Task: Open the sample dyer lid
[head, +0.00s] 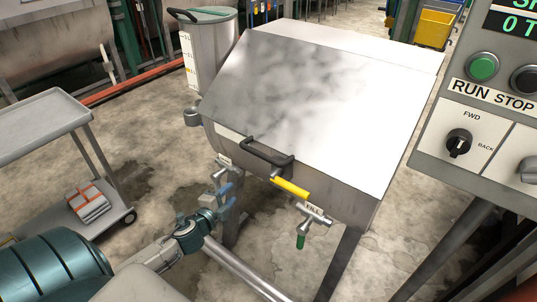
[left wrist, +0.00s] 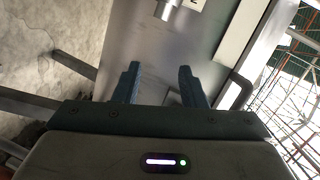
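The sample dyer is a steel box on legs, and its broad sloping lid (head: 320,105) lies closed in the head view. A dark bar handle (head: 266,153) sits at the lid's front edge; a dark bent bar, apparently this handle, shows in the left wrist view (left wrist: 241,88), right of the fingers. My left gripper (head: 227,197) is below and left of the handle, in front of the dyer, apart from the handle. In the left wrist view its two blue fingers (left wrist: 160,85) are spread with nothing between them. My right gripper is not in view.
A yellow-handled valve (head: 290,188) and a fill tap (head: 312,215) project from the dyer's front near the handle. A control panel (head: 485,110) stands at right. A grey cart (head: 38,128) is at left, and a steel drum (head: 212,55) stands behind.

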